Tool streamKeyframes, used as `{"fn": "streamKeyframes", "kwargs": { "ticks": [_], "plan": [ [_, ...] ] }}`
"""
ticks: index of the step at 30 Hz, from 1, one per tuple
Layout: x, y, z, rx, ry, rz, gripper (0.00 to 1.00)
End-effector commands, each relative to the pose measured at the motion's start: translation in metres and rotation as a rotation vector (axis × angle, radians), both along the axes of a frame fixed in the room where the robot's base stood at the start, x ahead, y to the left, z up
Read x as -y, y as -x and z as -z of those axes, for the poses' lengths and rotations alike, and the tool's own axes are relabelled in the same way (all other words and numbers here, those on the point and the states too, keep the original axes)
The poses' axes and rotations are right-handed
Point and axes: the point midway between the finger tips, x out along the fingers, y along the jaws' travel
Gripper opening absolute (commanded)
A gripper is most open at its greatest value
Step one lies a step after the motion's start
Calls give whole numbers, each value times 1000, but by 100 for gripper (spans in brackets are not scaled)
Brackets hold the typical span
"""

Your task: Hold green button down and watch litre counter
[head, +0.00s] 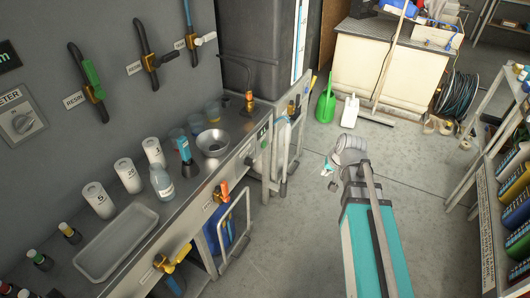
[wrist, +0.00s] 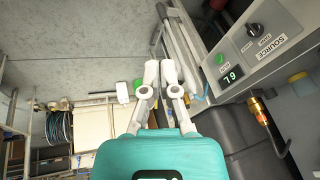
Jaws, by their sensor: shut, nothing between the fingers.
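The green button (wrist: 219,59) is a small round cap on the grey control panel, right of my fingers in the wrist view. The litre counter (wrist: 231,77) is a small dark display beside it with green digits that look like 79. The panel front shows only small and oblique in the head view, on the bench edge. My gripper (wrist: 158,72) is shut and empty, its pale fingers together over the floor, to the left of the panel and apart from the button. In the head view my gripper (head: 331,177) hangs over the open floor, right of the bench.
A black SOURCE knob (wrist: 254,30) sits on the same panel. A brass tap (wrist: 262,110) sticks out nearby. In the head view the bench carries a steel bowl (head: 213,143), a white tray (head: 115,245) and several containers. A metal frame (head: 234,235) stands before it. Shelving stands right.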

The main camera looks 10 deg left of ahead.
Motion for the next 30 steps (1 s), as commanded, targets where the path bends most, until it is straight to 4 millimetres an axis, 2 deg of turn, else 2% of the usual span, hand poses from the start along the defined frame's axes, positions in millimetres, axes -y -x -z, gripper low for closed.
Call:
{"fn": "streamKeyframes", "kwargs": {
  "ticks": [1, 3, 30],
  "plan": [
    [-5, -9, 13, 16, -14, 2, 0],
    [-10, -18, 21, 41, -35, 8, 0],
    [-80, -133, 102, 330, -318, 116, 0]
  ]
}}
